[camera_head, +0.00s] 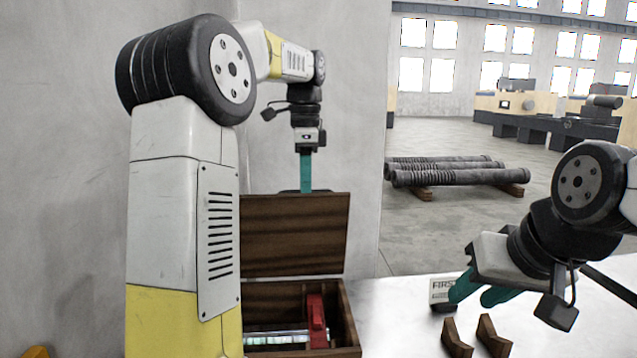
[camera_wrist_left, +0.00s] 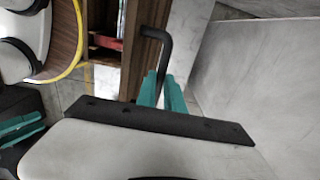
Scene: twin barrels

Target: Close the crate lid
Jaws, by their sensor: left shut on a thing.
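The wooden crate (camera_head: 347,325) stands on the table, with its lid (camera_head: 295,235) raised upright at the back. A dark handle is on the lid's far side; its bent black bar (camera_wrist_left: 166,45) shows in the left wrist view. My left gripper (camera_head: 306,188) is behind the lid's top edge, shut on the handle. Its teal fingers (camera_wrist_left: 165,92) meet the bar in the left wrist view. The lid hides the fingertips in the head view. My right gripper (camera_head: 470,298) is over the table at the right, fingers apart and empty.
Inside the crate are a red object (camera_head: 317,322) and a shiny metal bar (camera_head: 275,337). A wall is close behind the crate.

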